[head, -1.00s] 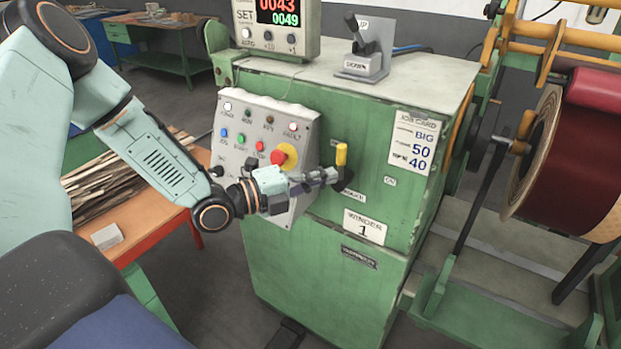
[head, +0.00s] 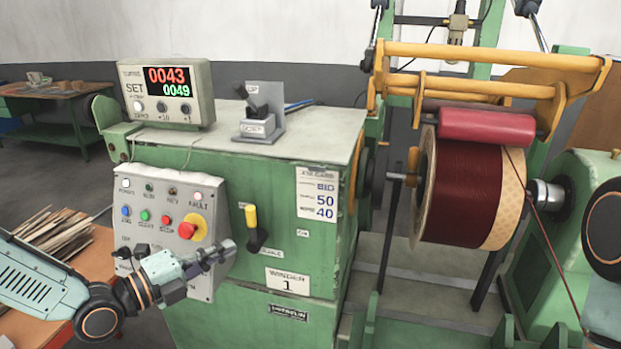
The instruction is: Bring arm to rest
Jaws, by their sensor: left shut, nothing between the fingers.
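My left gripper (head: 218,252) is in front of the lower right of the grey control panel (head: 136,215). It is shut and holds nothing. Its arm comes in from the lower left. The yellow-handled lever (head: 251,215) on the green winder cabinet (head: 265,185) is just to the right of the fingertips, with a gap between them in the picture. The handle points up. My right gripper is not in view; a part of my right arm shows at the right edge.
A counter box (head: 165,92) reading 0043 and 0049 stands on the cabinet, with a grey switch lever (head: 260,112) beside it. A dark red coil (head: 460,185) hangs in the winder at right. An orange bench (head: 95,250) with wood strips is at left.

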